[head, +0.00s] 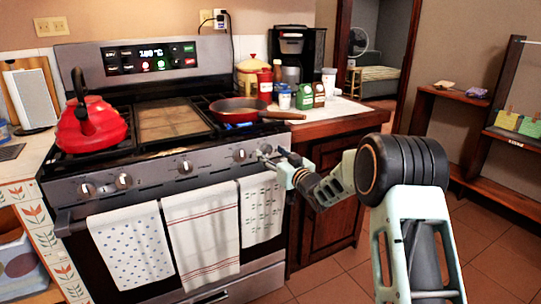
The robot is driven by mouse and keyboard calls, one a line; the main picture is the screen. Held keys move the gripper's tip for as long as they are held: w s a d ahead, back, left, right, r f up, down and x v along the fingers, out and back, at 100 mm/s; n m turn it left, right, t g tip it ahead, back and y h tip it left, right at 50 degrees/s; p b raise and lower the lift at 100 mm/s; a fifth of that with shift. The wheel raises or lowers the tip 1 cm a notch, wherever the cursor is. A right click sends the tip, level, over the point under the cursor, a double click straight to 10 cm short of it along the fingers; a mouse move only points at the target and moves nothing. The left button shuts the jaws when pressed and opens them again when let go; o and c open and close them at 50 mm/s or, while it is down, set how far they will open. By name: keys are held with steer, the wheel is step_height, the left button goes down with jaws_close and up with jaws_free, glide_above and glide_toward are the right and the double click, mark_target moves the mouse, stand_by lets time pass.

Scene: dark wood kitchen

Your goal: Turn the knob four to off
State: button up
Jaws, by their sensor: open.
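The stove's front panel (150,178) carries a row of several silver knobs. Counting from the left, the fourth knob (239,155) is uncovered, just left of my gripper. My gripper (264,156) is at the right end of the panel, close in front of the rightmost knob, which it partly hides. Its fingers are small in view and point at the panel; whether they touch the knob I cannot tell. A blue glow of flame (238,126) shows under the red pan (240,106) on the right burner.
A red kettle (92,128) stands on the left burner. Towels, including a striped one (202,235), hang on the oven handle below the knobs. Jars and a coffee maker (300,50) stand on the right counter (335,112). Open tiled floor (330,285) lies right of the stove.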

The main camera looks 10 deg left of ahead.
steer(key=shift+w+a, duration=0.35)
steer(key=shift+w, duration=0.15)
steer(key=shift+c, duration=0.4)
steer(key=c, duration=1.1)
